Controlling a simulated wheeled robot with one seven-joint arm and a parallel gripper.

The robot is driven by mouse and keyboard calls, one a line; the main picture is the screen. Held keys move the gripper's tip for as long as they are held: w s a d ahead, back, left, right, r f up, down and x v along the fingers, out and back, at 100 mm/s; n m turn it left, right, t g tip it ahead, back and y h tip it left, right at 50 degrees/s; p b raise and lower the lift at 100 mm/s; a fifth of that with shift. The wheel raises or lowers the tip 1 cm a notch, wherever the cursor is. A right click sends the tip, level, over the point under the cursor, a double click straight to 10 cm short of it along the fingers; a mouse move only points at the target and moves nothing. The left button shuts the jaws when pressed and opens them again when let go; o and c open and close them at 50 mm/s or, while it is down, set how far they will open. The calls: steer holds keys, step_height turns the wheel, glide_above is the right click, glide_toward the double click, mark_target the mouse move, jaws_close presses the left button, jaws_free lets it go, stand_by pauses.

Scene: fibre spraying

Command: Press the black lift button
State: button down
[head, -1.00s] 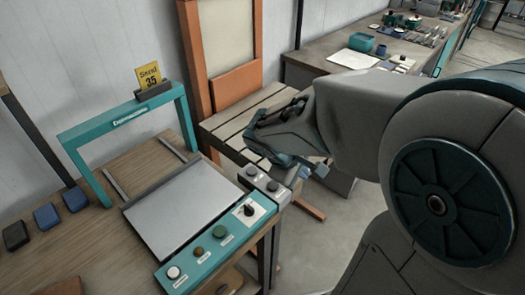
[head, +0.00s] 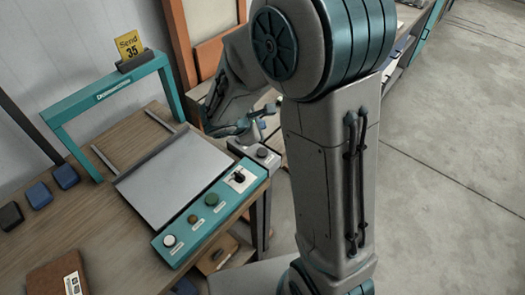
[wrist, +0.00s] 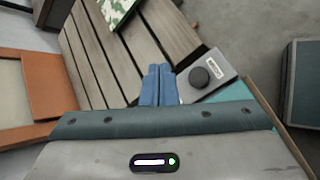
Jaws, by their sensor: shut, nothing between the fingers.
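A grey control box (head: 243,148) sits at the right corner of the workbench, beside the teal panel. One round black button (head: 262,152) shows on it. In the wrist view a black button (wrist: 199,76) stands on the grey box (wrist: 222,67) beside a small label too small to read. My gripper (wrist: 160,70) is shut and empty, its blue fingers together just left of that button in the picture. I see no contact with it. The fingers and hand hide part of the box. In the head view my gripper is above the box's far end.
The teal panel (head: 167,257) carries a white, a brown and a green button and a dark rotary switch (head: 239,177). A teal arch (head: 105,88) spans the bench behind a grey plate (head: 172,177). A slatted surface (wrist: 112,55) lies beyond the box.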

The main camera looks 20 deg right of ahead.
steer(key=b, duration=0.6)
glide_above(260, 154)
step_height(260, 154, down, 7)
steer(key=shift+f, duration=0.2)
steer(key=shift+f+b, duration=0.6)
steer(key=shift+f, duration=0.05)
steer(key=shift+f, duration=0.1)
stand_by(1.0)
steer(key=shift+f+b, duration=0.3)
steer(key=shift+b, duration=0.3)
